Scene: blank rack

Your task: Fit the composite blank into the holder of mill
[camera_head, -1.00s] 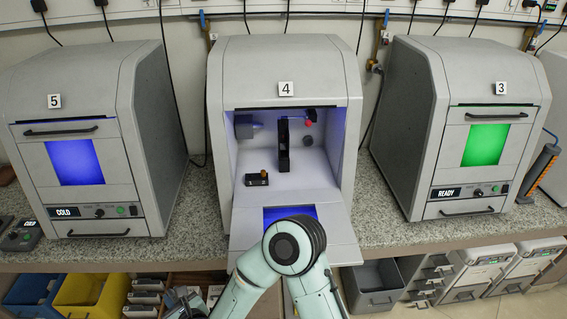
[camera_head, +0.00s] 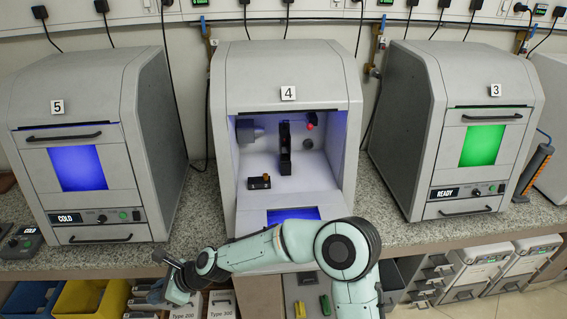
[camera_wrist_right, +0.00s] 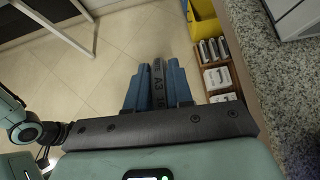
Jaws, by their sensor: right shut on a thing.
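Mill 4 (camera_head: 288,75) stands open at the back centre in the head view, its front flap folded down. In the head view, this gripper is low and left, in front of the bench and outside the mill. My left gripper is not in view.
Closed mill 5 (camera_head: 75,100) with a blue window stands left, and closed mill 3 (camera_head: 465,90) with a green window stands right. The granite counter (camera_head: 205,215) has a front edge near my arm. Yellow (camera_head: 90,300) and blue bins sit below.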

